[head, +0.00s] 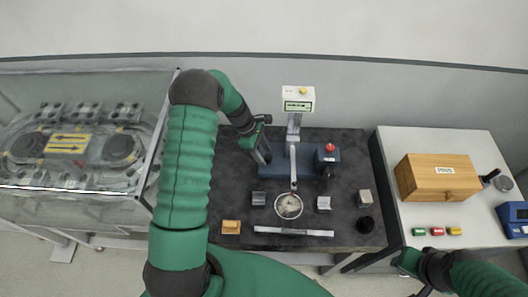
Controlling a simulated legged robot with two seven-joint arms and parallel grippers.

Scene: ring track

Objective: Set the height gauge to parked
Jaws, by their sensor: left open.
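The height gauge (293,140) stands near the back of the dark table. A thin arm or probe reaches down over a round metal dish (288,206). My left gripper (265,147) is just left of the gauge, beside its blue base, open and apparently empty. Whether it touches the base is unclear. My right gripper (406,270) is low at the right, in front of the side table, its jaws too unclear to judge.
The dark table (345,142) also holds small blocks, a long metal bar (293,232) and a black round piece (366,224). A red-topped button (329,148) sits at the gauge's right. A wooden box (437,177) is on the right table. A glass-covered ring track (75,145) stands left.

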